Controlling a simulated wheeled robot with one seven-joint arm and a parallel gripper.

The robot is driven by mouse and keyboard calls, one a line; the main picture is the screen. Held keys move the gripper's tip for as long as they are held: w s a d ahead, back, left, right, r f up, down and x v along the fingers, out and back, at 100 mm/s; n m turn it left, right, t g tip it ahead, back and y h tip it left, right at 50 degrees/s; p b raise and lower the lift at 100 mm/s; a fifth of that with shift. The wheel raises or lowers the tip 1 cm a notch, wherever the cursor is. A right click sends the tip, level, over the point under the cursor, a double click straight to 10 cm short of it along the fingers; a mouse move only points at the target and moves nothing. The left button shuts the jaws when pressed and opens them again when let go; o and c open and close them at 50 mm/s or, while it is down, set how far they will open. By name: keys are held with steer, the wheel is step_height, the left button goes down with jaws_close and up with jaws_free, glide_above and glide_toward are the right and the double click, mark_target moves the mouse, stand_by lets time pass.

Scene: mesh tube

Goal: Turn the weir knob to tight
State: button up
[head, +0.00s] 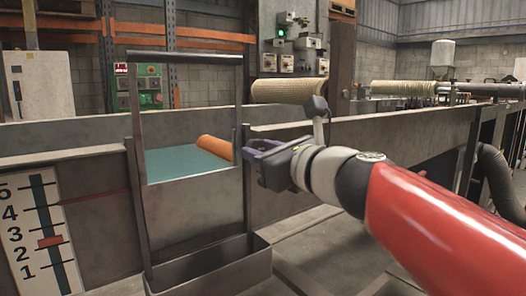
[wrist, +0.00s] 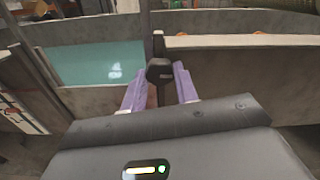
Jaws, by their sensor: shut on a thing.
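The weir knob (wrist: 160,70) is a dark, rounded block on a thin upright post in the wrist view. It sits between the purple fingertips of my gripper (wrist: 160,88), which is shut on it. In the head view my gripper (head: 250,152) reaches the right post of the weir frame (head: 188,57) and hides the knob. I cannot tell how far the knob is turned. The weir's metal plate (head: 195,215) stands upright below an opening with teal water (head: 185,164).
A gauge board (head: 38,230) numbered 1 to 5 stands at the left, its red marker between 2 and 3. An orange roller (head: 215,147) lies at the water. A metal trough (head: 215,272) sits below the weir. A beige roll (head: 288,91) is behind my wrist.

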steer(key=m+p, duration=0.2)
steer(key=m, duration=0.2)
steer(key=shift+r+m+p, duration=0.1)
steer(key=shift+m+p, duration=0.2)
steer(key=m+p, duration=0.2)
steer(key=m, duration=0.2)
steer(key=m+p, duration=0.3)
steer(key=m, duration=0.2)
steer(key=shift+a, duration=0.1)
steer(key=shift+m+p, duration=0.7)
steer(key=shift+m, duration=0.9)
steer(key=o, duration=1)
steer(key=shift+s, duration=0.1)
